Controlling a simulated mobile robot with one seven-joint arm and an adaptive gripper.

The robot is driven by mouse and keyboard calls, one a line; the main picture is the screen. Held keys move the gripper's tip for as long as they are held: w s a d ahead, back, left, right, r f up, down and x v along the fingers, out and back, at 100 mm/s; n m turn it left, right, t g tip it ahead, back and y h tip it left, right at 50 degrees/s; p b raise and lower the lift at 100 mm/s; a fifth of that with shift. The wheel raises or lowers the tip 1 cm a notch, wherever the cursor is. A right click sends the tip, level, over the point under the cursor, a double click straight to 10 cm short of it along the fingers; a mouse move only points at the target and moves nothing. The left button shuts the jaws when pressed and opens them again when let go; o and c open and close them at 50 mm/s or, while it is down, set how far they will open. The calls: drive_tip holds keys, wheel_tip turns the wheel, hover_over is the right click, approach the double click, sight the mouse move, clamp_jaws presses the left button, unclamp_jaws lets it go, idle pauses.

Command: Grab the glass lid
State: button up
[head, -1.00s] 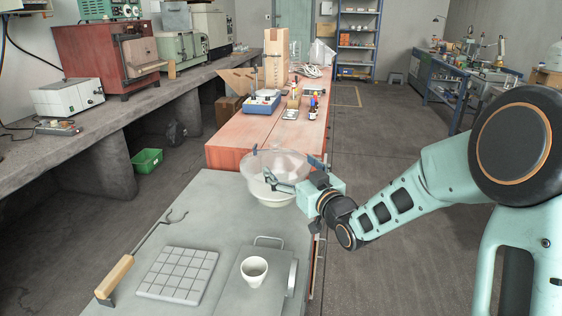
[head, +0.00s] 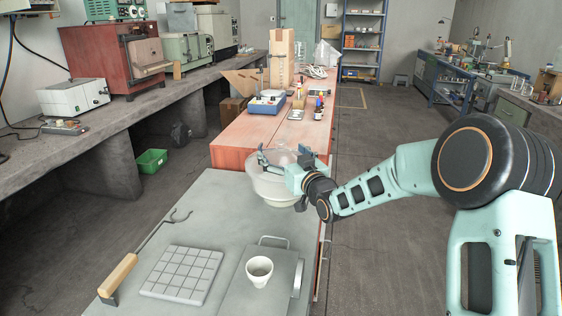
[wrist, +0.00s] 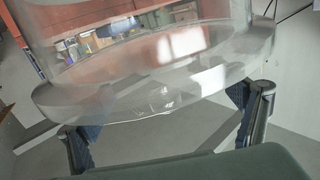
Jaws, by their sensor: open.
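The clear glass lid (head: 272,172) sits on a rounded, pale see-through vessel (head: 274,193) at the far right of the grey bench top. In the wrist view the glass (wrist: 150,85) fills the upper middle, with a wide clear rim curving across. My gripper (head: 284,161) is at the lid from the right, its fingers spread. In the wrist view my gripper (wrist: 160,115) has one finger on each side of the glass, near the rim. Whether either finger touches it is unclear. The seam between lid and vessel is hard to make out.
A white cup (head: 259,270), a gridded grey block (head: 181,274) and a wooden-handled hook tool (head: 120,273) lie on the near bench. Behind the vessel is a reddish table (head: 240,140) with a blue-based device (head: 266,102) and small bottles (head: 318,108).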

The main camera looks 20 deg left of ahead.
drive_tip(key=shift+w+a, duration=0.3)
drive_tip(key=shift+w, duration=0.05)
